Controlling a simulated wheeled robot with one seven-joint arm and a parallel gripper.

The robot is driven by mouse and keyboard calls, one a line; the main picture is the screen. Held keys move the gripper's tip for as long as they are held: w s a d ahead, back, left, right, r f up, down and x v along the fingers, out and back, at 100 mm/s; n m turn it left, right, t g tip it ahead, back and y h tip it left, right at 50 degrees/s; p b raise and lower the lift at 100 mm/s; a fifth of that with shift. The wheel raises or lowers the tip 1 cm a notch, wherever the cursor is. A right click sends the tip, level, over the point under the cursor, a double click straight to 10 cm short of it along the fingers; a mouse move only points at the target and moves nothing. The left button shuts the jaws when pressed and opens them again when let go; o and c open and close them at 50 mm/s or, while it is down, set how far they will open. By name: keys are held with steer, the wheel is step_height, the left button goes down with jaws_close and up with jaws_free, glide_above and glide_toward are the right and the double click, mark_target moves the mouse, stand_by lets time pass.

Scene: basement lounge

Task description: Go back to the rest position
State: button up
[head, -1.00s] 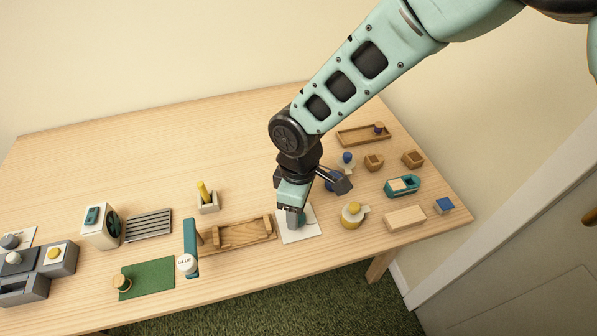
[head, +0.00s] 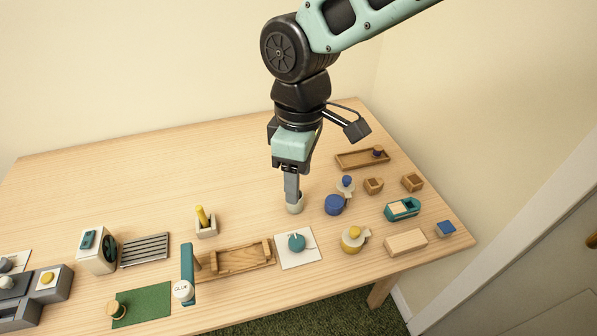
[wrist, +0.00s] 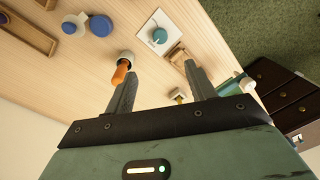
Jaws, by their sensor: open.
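My gripper (head: 291,198) hangs pointing down over the middle right of the table in the head view. In the wrist view my gripper (wrist: 160,82) has its two fingers well apart with nothing between them. A teal round piece (head: 297,242) lies on a white square card (head: 285,261), apart from my gripper.
The wooden table (head: 130,190) is bare at the back left. A wooden tray (head: 350,161), a blue jar (head: 334,205) and a teal tape holder (head: 402,209) stand to the right.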

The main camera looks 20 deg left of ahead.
stand_by(0.3)
steer(key=s+d+r+m, duration=0.2)
steer(key=s+d+m, duration=0.1)
steer(key=d, duration=0.5)
steer(key=s+d+r+m+p, duration=0.1)
steer(key=s+d+r+m, duration=0.1)
steer(key=s+d, duration=0.3)
steer(key=s+d+r+m+p, duration=0.1)
steer(key=s+d+m, duration=0.4)
steer(key=d, duration=0.6)
steer(key=shift+d+r+t+y, duration=0.2)
steer(key=shift+r+t+y, duration=0.15)
steer(key=shift+r, duration=0.3)
